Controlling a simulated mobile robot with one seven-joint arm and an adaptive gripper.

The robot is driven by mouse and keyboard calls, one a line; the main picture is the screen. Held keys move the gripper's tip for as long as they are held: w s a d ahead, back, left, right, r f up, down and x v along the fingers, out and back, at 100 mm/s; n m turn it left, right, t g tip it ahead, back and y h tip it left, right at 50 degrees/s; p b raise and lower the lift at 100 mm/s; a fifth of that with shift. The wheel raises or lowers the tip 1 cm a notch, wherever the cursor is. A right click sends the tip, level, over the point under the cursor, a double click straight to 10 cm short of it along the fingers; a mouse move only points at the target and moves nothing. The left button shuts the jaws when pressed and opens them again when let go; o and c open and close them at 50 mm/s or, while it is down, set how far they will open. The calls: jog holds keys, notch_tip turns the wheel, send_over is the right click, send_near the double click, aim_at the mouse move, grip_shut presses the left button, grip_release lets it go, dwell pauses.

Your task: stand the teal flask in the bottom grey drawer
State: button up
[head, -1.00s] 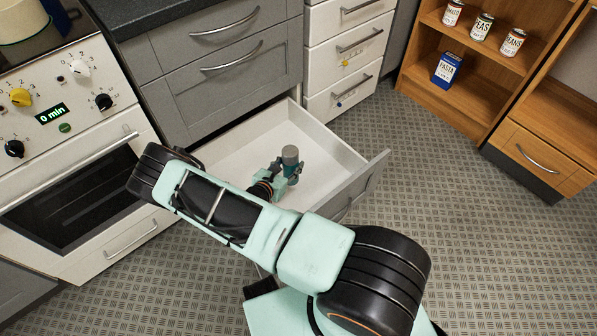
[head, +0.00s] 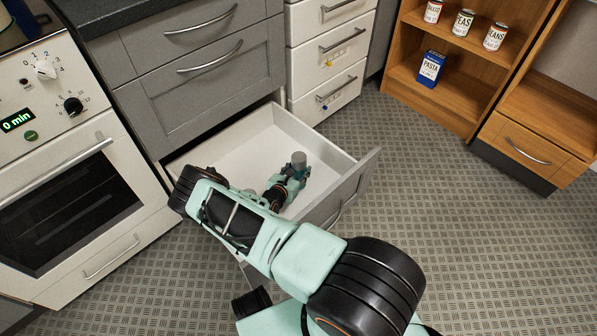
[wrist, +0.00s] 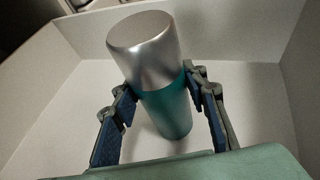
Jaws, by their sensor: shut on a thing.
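The teal flask (wrist: 165,105) has a silver top and a teal lower body. In the wrist view it stands close to upright between the fingers of my gripper (wrist: 165,95), which is shut on it. In the head view the flask (head: 299,160) shows mainly its grey top, inside the open bottom grey drawer (head: 338,160). My gripper (head: 290,178) is inside the drawer too. The drawer is otherwise empty where I can see it. I cannot tell whether the flask's base touches the drawer floor. My arm hides part of the drawer's front left.
Grey drawers (head: 205,75) above are shut. An oven (head: 70,190) stands at the left, white drawers (head: 330,50) behind. A wooden shelf (head: 450,100) with cans and a blue pasta box (head: 430,68) stands at the right. The floor between is clear.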

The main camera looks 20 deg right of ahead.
jog(key=shift+r, duration=0.1)
jog(key=shift+f, duration=0.2)
jog(key=o, duration=1.4)
jog(key=shift+o, duration=0.2)
jog(key=shift+r, duration=0.15)
jog(key=shift+s+a+r+p, duration=0.1)
jog(key=shift+a+r+p, duration=0.1)
jog(key=shift+p, duration=0.1)
jog(key=p+v, duration=0.3)
jog(key=v, duration=0.8)
jog(key=shift+s+p, duration=0.25)
jog(key=shift+p, duration=0.05)
jog(key=shift+a, duration=0.15)
